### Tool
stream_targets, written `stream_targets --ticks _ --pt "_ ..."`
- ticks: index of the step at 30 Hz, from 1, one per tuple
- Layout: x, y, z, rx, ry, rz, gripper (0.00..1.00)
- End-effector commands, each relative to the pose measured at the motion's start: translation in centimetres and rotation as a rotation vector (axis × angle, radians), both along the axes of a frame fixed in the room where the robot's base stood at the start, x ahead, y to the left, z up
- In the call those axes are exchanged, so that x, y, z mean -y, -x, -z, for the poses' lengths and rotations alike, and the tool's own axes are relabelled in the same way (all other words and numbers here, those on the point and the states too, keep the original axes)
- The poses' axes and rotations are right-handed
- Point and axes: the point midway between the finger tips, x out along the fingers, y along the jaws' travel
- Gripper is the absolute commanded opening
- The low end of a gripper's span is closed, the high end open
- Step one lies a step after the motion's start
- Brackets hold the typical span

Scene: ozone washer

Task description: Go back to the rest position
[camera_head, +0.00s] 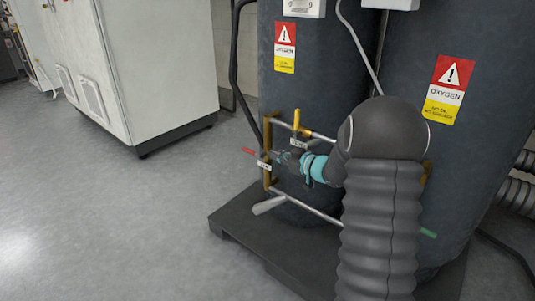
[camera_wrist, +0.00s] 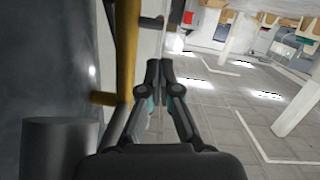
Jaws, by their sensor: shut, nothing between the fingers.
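My gripper (camera_head: 279,156) is in front of the left dark oxygen tank (camera_head: 325,80), beside its pipework, at the end of my arm with teal bands. In the wrist view my gripper (camera_wrist: 160,66) has its fingertips together with nothing between them. A yellow pipe (camera_wrist: 127,50) runs close along its left side; I cannot tell whether they touch. In the head view, the pipework has a brass upright (camera_head: 266,140), a yellow handle (camera_head: 296,119) and a red handle (camera_head: 249,151). My own arm hides part of the pipework and the right tank (camera_head: 485,100).
The tanks stand on a dark base (camera_head: 235,225) on the grey floor. A white cabinet (camera_head: 165,65) is at the back left. Open floor (camera_head: 110,210) lies on the left. A green handle (camera_head: 428,233) and a grey lever (camera_head: 269,205) stick out low by the tanks.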

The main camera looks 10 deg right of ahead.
Motion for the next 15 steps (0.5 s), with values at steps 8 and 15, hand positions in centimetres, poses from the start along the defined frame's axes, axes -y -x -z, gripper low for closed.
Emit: stream_targets --ticks 8,15 --pt "1.7 0.5 0.8 -0.017 0.063 0.04 0.0" --pt "7.1 0.4 6.0 -0.191 0.199 0.289 0.0"
